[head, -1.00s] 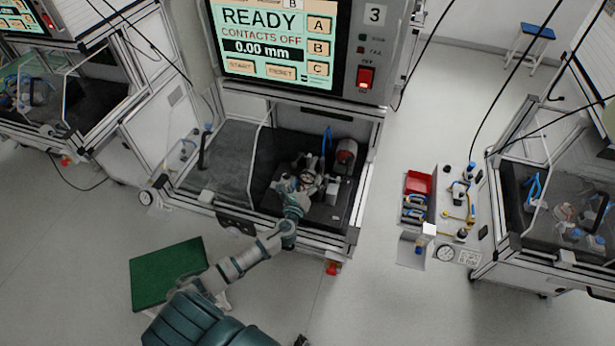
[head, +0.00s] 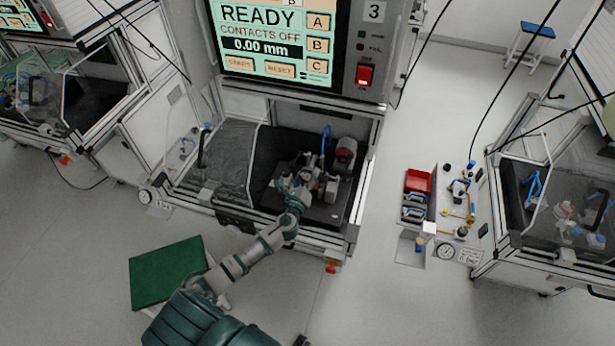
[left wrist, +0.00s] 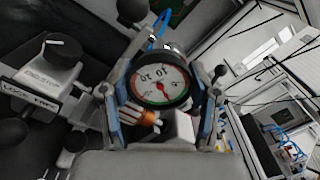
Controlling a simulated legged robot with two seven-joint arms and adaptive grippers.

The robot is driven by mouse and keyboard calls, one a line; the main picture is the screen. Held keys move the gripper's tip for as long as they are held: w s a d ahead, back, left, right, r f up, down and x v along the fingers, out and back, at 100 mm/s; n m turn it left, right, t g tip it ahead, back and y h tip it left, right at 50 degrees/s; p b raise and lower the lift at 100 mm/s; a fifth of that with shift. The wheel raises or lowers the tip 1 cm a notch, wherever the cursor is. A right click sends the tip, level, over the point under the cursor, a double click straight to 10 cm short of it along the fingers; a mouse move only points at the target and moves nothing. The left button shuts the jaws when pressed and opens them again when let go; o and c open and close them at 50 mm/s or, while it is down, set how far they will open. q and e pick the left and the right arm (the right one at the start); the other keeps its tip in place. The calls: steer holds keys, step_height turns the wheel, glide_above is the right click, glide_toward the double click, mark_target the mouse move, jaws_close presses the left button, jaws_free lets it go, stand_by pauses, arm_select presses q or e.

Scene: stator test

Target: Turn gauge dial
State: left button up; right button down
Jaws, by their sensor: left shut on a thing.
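The gauge dial (left wrist: 162,84) shows in the left wrist view, with a round white face, a red needle, a dark rim and a red and green band. My left gripper (left wrist: 165,92) has its two fingers on either side of the gauge and is shut on it. In the head view my left gripper (head: 298,187) reaches into the open bay of station 3, over the fixture (head: 325,188). The gauge is mostly hidden by the gripper there. My right gripper is not in view.
The screen (head: 268,40) above the bay reads READY, CONTACTS OFF, 0.00 mm. A knob labelled END STOP (left wrist: 60,52) stands beside the gauge. A blue hose (head: 326,140) rises behind the fixture. A side shelf (head: 440,215) holds a red bin. A green mat (head: 165,272) lies front left.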

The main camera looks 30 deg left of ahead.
arm_select(q)
steer(key=o, duration=1.2)
steer(key=shift+a, duration=0.15)
steer(key=shift+s, duration=0.1)
steer(key=v, duration=1.1)
steer(key=shift+s+f, duration=0.1)
steer(key=shift+s, duration=0.3)
